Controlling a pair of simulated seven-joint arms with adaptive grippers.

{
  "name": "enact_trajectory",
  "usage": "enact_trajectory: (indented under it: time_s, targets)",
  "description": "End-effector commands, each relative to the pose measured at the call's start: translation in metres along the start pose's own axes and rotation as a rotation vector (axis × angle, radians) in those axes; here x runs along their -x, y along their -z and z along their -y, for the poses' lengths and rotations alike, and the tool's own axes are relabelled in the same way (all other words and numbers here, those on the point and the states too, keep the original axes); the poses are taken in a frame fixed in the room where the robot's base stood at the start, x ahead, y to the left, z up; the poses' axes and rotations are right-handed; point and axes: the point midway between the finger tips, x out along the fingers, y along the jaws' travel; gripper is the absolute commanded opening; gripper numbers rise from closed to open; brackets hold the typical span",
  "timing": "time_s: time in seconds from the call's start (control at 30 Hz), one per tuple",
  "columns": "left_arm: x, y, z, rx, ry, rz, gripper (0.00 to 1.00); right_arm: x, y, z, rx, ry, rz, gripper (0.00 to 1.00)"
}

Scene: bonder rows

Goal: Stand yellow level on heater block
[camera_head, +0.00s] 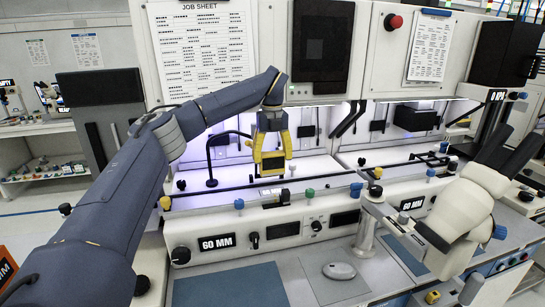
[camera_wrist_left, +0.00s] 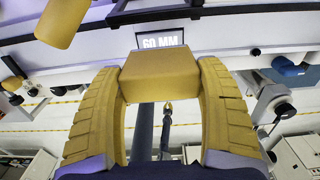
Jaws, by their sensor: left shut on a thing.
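My left gripper (camera_head: 272,158) has yellow fingers and hangs over the bench of the left machine. It is shut on the yellow level (camera_wrist_left: 160,74), a blocky yellow body between the two curved fingers in the left wrist view. In the head view, the yellow level (camera_head: 272,165) shows between the fingertips, with a dark face, held up above the rail. A small dark block (camera_head: 276,201) lies below it on the front ledge; I cannot tell for sure whether this is the heater block. My right gripper is not in view.
A "60 MM" plate (camera_head: 217,243) marks the machine front. Coloured knobs, including a green one (camera_head: 309,193) and a blue one (camera_head: 356,189), line the ledge. A black bent lamp arm (camera_head: 210,160) stands left of the gripper. A cream microscope (camera_head: 465,205) stands at the right.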

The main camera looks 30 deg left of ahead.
Motion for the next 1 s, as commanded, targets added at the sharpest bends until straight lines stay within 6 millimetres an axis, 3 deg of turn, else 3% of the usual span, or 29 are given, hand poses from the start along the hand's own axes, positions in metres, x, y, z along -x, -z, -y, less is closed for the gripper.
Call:
enact_trajectory:
  time_s: [0.6, 1.0]
  targets:
    - [-0.038, 0.000, 0.000, -0.001, 0.001, 0.000, 0.39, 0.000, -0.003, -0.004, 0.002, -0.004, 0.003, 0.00]
    - [-0.047, 0.000, 0.000, -0.001, 0.002, 0.000, 0.39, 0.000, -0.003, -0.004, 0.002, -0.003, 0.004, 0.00]
